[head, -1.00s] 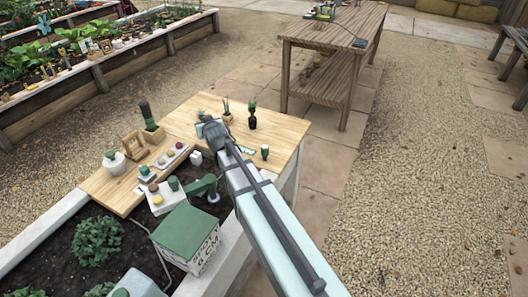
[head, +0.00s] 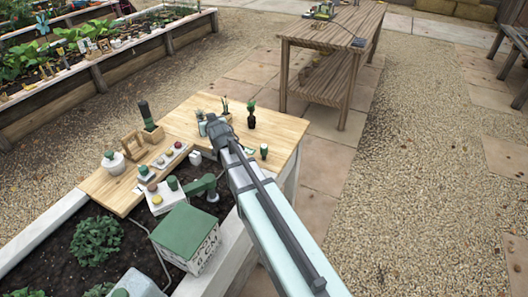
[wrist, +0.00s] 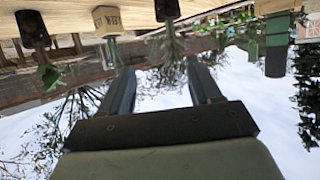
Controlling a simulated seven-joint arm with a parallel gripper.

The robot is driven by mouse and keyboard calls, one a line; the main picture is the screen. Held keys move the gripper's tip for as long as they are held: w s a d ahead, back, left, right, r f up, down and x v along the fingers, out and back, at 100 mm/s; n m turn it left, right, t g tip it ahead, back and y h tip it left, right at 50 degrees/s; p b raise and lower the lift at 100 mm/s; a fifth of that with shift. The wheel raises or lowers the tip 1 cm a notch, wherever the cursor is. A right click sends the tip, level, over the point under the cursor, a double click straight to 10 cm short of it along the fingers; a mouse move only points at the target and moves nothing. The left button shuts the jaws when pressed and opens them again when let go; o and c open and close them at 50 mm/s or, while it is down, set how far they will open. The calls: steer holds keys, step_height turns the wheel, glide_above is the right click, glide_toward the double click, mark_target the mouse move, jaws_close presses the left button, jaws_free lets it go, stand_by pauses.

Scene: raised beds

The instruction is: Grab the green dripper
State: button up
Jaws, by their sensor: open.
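A small green upright piece (head: 264,151) stands near the right edge of the wooden board (head: 270,128), right of my arm. It may be the green dripper; it is too small to be sure. My gripper (head: 211,121) is over the board, left of this piece and apart from it. In the wrist view, which looks upside down, my gripper (wrist: 161,75) is open, with nothing between its fingers. A green cylinder (wrist: 277,48) shows there at right; I cannot tell whether it is the same piece.
A dark pot with a green plant (head: 251,115) stands just right of my gripper. A green-topped box (head: 188,230) stands in the bed at front.

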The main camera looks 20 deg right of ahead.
steer(key=w+d+r+m+t+h, duration=0.2)
steer(key=w+d+r, duration=0.1)
steer(key=d+r, duration=1.05)
steer(key=n+g+y, duration=0.1)
steer(key=n+g, duration=1.5)
steer(key=n, duration=0.2)
glide_above(263, 146)
step_height(263, 146, down, 6)
steer(key=shift+f, duration=7)
steer(key=c, duration=1.1)
steer(key=shift+r, duration=0.1)
